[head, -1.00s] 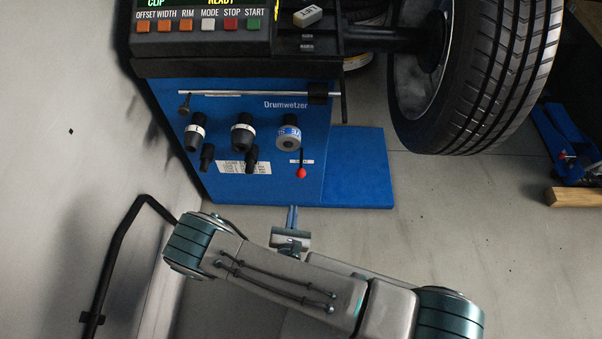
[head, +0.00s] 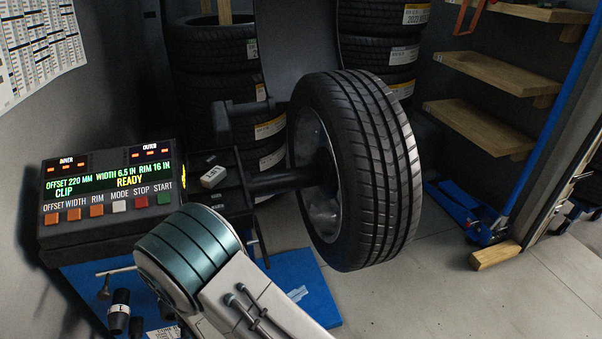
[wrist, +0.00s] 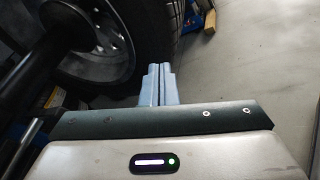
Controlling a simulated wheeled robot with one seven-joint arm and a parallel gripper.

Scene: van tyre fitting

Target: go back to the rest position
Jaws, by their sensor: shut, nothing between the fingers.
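My gripper (wrist: 159,84) shows in the wrist view with its two pale blue fingers together and nothing between them. It points toward the floor beside the mounted tyre and touches nothing that I can see. In the head view my arm reaches up from the bottom edge in front of the blue balancing machine, and the gripper itself is out of that picture. The wheel with its black tyre (head: 385,170) sits on the machine's shaft, right of my arm. The wheel rim also shows at the upper left of the wrist view (wrist: 100,60).
The balancer's control panel (head: 110,190) reads CLIP and READY. A small light box (head: 214,176) lies on its tray. Stacked tyres (head: 215,60) and wooden shelves (head: 490,75) stand behind. A blue jack (head: 465,215) is at the right. The floor (head: 430,290) at lower right is clear.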

